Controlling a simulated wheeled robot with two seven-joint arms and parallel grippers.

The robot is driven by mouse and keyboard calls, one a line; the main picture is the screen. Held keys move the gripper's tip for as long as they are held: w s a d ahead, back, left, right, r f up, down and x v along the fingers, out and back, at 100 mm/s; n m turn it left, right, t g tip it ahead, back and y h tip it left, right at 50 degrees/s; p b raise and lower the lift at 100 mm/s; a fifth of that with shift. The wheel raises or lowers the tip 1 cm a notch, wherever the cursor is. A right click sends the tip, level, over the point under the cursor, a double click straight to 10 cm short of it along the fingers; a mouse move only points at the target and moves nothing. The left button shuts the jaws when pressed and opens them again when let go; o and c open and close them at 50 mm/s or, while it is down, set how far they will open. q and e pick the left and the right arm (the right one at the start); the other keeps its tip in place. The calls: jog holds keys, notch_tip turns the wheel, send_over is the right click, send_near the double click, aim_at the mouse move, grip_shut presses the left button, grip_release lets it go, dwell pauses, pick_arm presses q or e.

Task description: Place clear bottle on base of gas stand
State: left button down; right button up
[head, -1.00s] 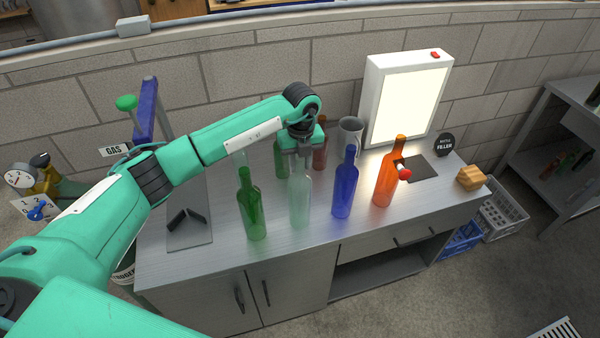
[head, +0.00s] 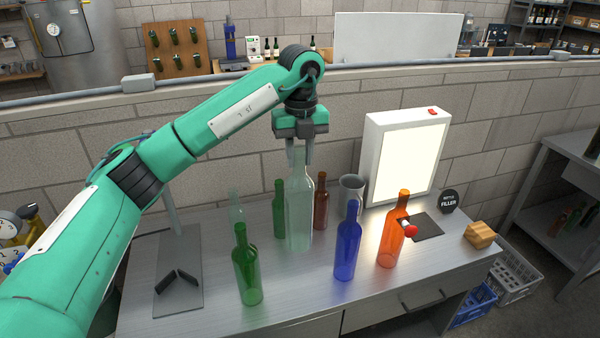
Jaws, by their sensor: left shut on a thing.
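The clear bottle (head: 299,215), pale and see-through, hangs upright from my left gripper (head: 299,152). The gripper points down and is shut on its neck. The bottle appears raised above the bench, in front of a green and a brown bottle. The base of the gas stand (head: 190,262) is a flat grey plate at the left of the bench, with a black V-shaped stop (head: 178,284) on it. The stand's post (head: 170,200) rises at the back of the plate, and my left arm hides its upper part. My right gripper is not in view.
A green bottle (head: 246,270) stands between the plate and the blue bottle (head: 347,245). An orange bottle (head: 391,235) stands further right. Behind are another pale bottle (head: 236,208), a green one (head: 279,212), a brown one (head: 321,205), a grey jug (head: 350,190) and a lit panel (head: 402,160).

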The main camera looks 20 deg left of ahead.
aim_at(291, 194)
pick_arm(q)
jog(key=shift+r, duration=0.3)
jog(key=shift+s+f+m, duration=0.1)
jog(key=shift+m, duration=0.5)
jog(key=m, duration=0.2)
jog(key=s+f+m, duration=0.1)
jog(key=m, duration=0.1)
jog(key=f+m, duration=0.1)
jog(key=shift+s+a+f+m, duration=0.2)
jog(key=shift+a+m, duration=0.1)
jog(key=shift+m, duration=0.1)
jog(key=f+m, duration=0.1)
jog(key=m, duration=0.1)
jog(key=s+m, duration=0.1)
jog(key=m, duration=0.1)
jog(key=f+m, duration=0.1)
jog(key=m, duration=0.1)
jog(key=shift+s+a+f, duration=0.2)
jog(key=shift+s+f, duration=0.1)
jog(key=shift+s, duration=0.05)
jog(key=s+f+m, duration=0.5)
jog(key=s+m, duration=0.1)
jog(key=m, duration=0.8)
jog(key=s+a+f+m, duration=0.1)
jog(key=s+f+m, duration=0.5)
jog(key=m, duration=0.9)
jog(key=shift+s+f+m, duration=0.15)
jog(key=shift+s+m, duration=0.15)
jog(key=shift+s, duration=0.05)
